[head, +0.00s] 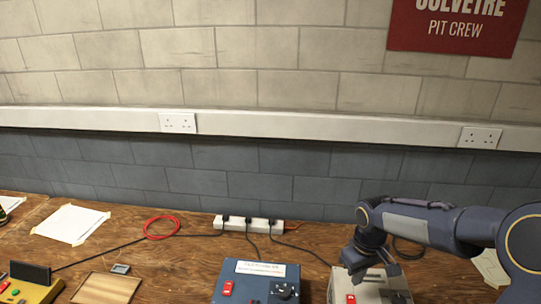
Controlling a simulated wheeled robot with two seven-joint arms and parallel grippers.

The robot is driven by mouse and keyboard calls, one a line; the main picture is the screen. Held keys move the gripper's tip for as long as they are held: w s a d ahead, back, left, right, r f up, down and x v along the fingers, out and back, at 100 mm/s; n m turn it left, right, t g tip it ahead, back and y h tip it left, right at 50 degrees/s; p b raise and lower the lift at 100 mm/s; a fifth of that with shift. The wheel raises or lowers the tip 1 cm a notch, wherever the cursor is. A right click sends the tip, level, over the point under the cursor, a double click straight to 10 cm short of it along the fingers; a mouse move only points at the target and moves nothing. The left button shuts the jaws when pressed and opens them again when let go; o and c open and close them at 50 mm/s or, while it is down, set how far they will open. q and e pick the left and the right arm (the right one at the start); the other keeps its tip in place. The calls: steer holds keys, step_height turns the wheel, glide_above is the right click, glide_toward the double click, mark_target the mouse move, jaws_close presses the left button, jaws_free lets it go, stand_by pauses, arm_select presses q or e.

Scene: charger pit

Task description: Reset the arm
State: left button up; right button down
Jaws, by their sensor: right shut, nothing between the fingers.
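My right arm comes in from the right edge over the bench. I cannot tell whether the fingertips touch the box. My left gripper is not in view.
On the wooden bench (180,250) stand a blue charger box (257,270) with a red switch and black knob, and a yellow device (30,290). A white power strip (256,223) with plugs and cables lies along the wall. A red cable coil (161,237) and paper (70,223) lie left.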

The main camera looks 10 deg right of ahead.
steer(key=s+a+r+m+t+y, duration=0.1)
steer(key=s+a+r+m+t, duration=0.1)
steer(key=s+r, duration=0.8)
steer(key=s+a+m+t+y, duration=0.2)
steer(key=s+a, duration=0.3)
steer(key=s, duration=0.6)
steer(key=shift+s+a+f+m+t+y, duration=0.15)
steer(key=shift+s+f+m+t+y, duration=0.2)
steer(key=shift+f+m+t, duration=0.25)
steer(key=shift+w+r, duration=0.1)
steer(key=shift+r, duration=0.1)
steer(key=w+d+f+n+g+b, duration=0.1)
steer(key=w+d+n+g+b, duration=0.1)
steer(key=w+d+n, duration=0.3)
steer(key=w+d+f+n+g+b, duration=0.1)
steer(key=w+d+n, duration=0.4)
steer(key=w+n, duration=0.7)
steer(key=shift+w+d+f+g+b, duration=0.3)
steer(key=shift+w+g+b, duration=0.2)
steer(key=shift+w+b, duration=0.8)
steer(key=shift+w, duration=0.1)
